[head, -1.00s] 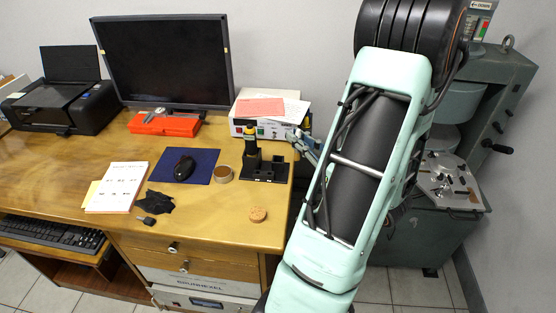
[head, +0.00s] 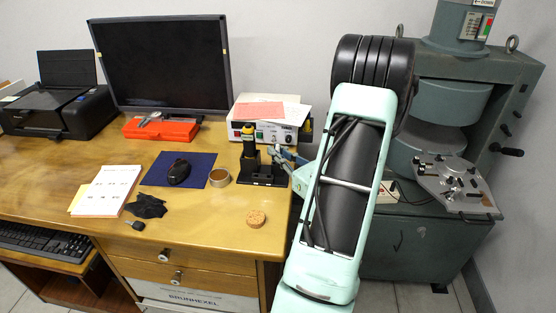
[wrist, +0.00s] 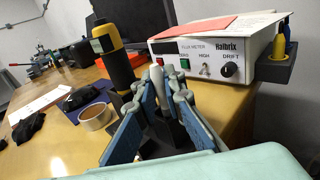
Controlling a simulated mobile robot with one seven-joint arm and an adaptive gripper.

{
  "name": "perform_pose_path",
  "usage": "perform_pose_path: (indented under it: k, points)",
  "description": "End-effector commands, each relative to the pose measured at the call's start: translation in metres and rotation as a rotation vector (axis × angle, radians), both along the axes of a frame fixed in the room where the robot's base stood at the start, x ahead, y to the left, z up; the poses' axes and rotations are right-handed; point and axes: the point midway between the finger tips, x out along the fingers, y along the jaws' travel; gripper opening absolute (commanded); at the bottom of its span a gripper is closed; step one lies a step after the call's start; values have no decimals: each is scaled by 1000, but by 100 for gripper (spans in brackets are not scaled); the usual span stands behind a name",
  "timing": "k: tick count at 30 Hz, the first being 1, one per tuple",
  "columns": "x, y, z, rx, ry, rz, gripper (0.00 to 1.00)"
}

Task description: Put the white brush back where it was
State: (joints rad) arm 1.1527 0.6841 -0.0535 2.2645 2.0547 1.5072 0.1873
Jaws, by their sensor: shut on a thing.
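My gripper (head: 284,160) is at the right side of the black stand (head: 262,178) on the desk's right part. In the wrist view its blue-padded fingers (wrist: 158,92) are closed around a pale, round-topped upright piece, which looks like the white brush (wrist: 157,74). The brush's lower part is hidden between the fingers, and I cannot tell whether it touches the stand. A black tool with a yellow collar (head: 248,141) stands upright at the stand's left end; it also shows in the wrist view (wrist: 118,62), just left of the fingers.
The flux meter (head: 268,132) stands close behind, with a dark side holder (wrist: 272,65) on its right. A tape roll (head: 220,177), mouse (head: 179,172), black cloth (head: 146,206) and cork disc (head: 257,218) lie on the desk. Bare wood is free in front of the stand.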

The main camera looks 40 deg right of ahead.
Motion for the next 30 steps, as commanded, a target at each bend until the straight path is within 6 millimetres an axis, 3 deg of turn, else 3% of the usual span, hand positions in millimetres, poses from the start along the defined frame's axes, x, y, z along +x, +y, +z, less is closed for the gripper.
perform_pose_path:
  k: [12, 13, 18, 30]
  points:
    - [0, 0, -7, -1, -1, 0, 0]
    - [0, 0, -7, -1, -1, 0, 10]
    - [0, 0, -5, -1, -1, 0, 26]
    - [-5, 0, -1, 0, 0, -2, 26]
